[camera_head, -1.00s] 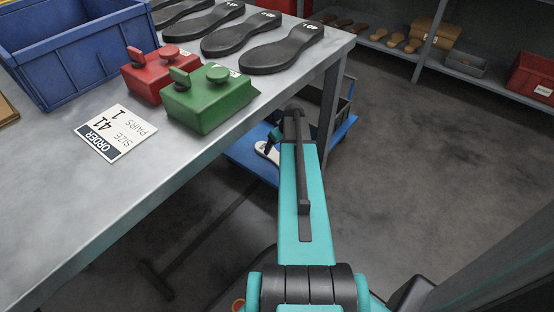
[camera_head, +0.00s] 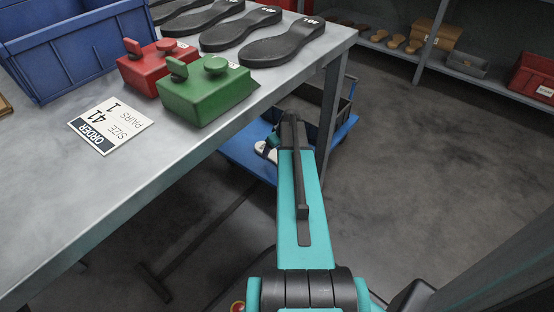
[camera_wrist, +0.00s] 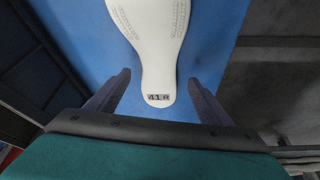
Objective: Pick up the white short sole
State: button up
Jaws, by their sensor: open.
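The white short sole (camera_wrist: 158,50) lies on a blue surface in the wrist view, with a small dark marking near its end. In the head view only a bit of the white sole (camera_head: 265,148) shows on the blue cart (camera_head: 238,158), and my arm hides part of it. My gripper (camera_wrist: 158,88) is open. Its fingers stand on the left and right of the sole's near end, with blue showing between each finger and the sole. I cannot tell the height of the fingers above the cart.
A dark crate (camera_head: 300,108) stands on the cart beside the sole. The table (camera_head: 150,195) holds a blue bin (camera_head: 75,55), red (camera_head: 148,66) and green (camera_head: 205,92) blocks, an order card (camera_head: 108,125) and black soles (camera_head: 282,45). A shelf (camera_head: 470,78) stands behind; the floor at right is clear.

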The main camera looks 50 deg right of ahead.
aim_at(273, 154)
jog(key=shift+b+x, duration=0.6)
jog(key=shift+x, duration=0.85)
jog(key=shift+c, duration=0.5)
jog(key=c, duration=1.1)
jog(key=shift+c, duration=0.2)
jog(key=shift+r, duration=0.2)
jog(key=shift+c, duration=1.3)
notch_tip(273, 154, up, 10)
jog(key=p, duration=0.4)
jog(key=shift+f+p, duration=0.1)
jog(key=shift+p, duration=0.2)
